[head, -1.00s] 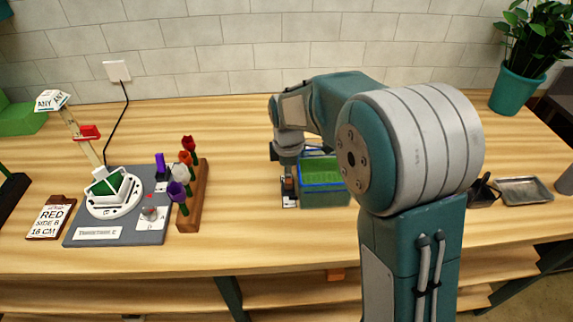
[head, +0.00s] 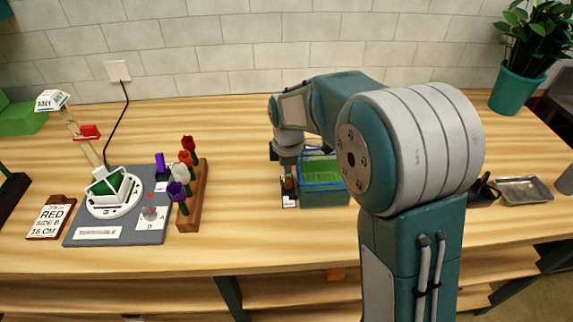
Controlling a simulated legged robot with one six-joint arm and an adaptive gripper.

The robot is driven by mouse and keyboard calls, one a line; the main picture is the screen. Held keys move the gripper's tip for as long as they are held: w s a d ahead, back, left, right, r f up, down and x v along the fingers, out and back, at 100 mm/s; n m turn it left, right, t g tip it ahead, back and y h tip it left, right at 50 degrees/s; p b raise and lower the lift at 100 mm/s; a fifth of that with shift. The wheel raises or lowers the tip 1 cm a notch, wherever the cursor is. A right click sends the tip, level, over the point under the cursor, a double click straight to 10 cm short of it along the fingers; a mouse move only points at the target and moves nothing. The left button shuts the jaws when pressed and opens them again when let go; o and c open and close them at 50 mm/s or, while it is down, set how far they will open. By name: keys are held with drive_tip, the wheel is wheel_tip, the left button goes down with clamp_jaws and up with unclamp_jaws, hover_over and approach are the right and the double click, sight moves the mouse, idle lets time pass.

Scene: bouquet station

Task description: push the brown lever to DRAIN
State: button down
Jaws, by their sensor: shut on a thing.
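The brown lever (head: 289,184) stands on a small dark base with a white label, at the left side of a teal basin (head: 324,196) with a blue rim and green inside. My gripper (head: 287,170) comes down from above at the lever. It is small and partly merged with the wrist in this view, but its jaws are shut on the lever. The label (head: 289,202) at the foot of the lever is too small to read, so the DRAIN mark cannot be made out.
My arm hides the area right of the basin. At left, a grey board (head: 120,232) carries a white turntable (head: 112,208) with a green-and-white block. A wooden rack (head: 192,213) holds several flowers. Bare table lies between rack and lever. A metal tray (head: 524,190) is far right.

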drive_tip(key=shift+s+r, duration=0.15)
idle(0.6)
drive_tip(key=shift+w+r, duration=0.3)
drive_tip(key=shift+r, duration=0.05)
wheel_tip(320, 180, up, 6)
drive_tip(key=shift+w+f, duration=0.1)
idle(0.7)
drive_tip(key=s+d+r+m+t, duration=0.2)
drive_tip(key=s+d+r+m, duration=0.55)
drive_tip(key=s, duration=0.45)
drive_tip(key=s+d+m+t, duration=0.3)
drive_tip(key=s+m, duration=0.7)
drive_tip(key=s, duration=0.3)
drive_tip(key=shift+s+d+f, duration=0.2)
drive_tip(key=shift+s+d, duration=0.05)
drive_tip(key=shift+d, duration=0.05)
